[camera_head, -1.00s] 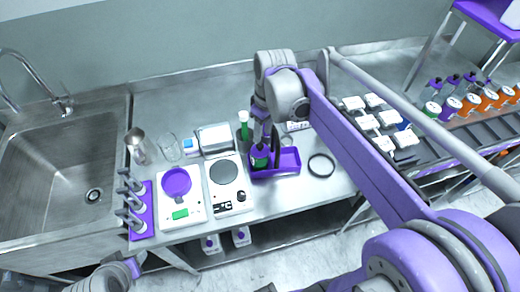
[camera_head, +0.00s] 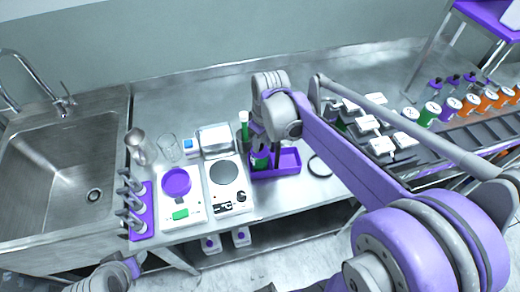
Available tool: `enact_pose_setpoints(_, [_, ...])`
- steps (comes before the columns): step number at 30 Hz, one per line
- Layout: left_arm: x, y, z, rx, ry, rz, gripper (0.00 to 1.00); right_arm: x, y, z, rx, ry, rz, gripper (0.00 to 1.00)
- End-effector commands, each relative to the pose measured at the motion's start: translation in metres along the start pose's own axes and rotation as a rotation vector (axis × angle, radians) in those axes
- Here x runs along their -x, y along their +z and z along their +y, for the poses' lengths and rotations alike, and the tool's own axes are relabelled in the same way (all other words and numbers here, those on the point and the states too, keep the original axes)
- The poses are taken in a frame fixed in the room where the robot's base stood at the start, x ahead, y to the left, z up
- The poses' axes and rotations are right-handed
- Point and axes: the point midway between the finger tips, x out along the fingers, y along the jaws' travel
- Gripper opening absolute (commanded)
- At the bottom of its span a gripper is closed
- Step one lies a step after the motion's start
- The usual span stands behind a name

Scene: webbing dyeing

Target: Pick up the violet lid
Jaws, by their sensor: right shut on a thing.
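My right gripper (camera_head: 263,158) points down at the left end of the violet tray (camera_head: 289,162). It is shut on a small dark green jar (camera_head: 260,163), which is mostly hidden by the fingers and wrist. I cannot make out a violet lid at the jar. A round violet dish or lid (camera_head: 176,181) lies on the left white scale (camera_head: 194,208), away from my right gripper; I cannot tell which it is. Part of my left arm shows at the bottom left, but its fingers do not.
A second scale (camera_head: 228,194) stands left of the tray. A green-capped tube (camera_head: 244,122), a glass beaker (camera_head: 169,148) and a metal cup (camera_head: 138,145) stand behind. A black ring (camera_head: 319,167) lies right of the tray, partly covered by my arm. Several coloured jars (camera_head: 470,102) line the right side.

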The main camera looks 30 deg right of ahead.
Motion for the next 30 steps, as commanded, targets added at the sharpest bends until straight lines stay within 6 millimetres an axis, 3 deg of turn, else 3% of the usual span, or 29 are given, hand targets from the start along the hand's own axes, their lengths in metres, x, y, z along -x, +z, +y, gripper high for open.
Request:
enact_pose_setpoints(13, [0.001, -0.001, 0.0, 0.0, 0.0, 0.001, 0.5, 0.009, -0.001, 0.0, 0.0, 0.0, 0.0, 0.0])
enact_pose_setpoints(24, [0.004, -0.005, 0.0, 0.0, 0.0, 0.005, 0.5, 0.07, -0.009, 0.0, 0.0, 0.0, 0.0, 0.0])
enact_pose_setpoints(30, [0.0, 0.0, 0.0, 0.0, 0.0, 0.0, 0.5, 0.088, -0.01, -0.001, -0.025, 0.002, -0.002, 0.0])
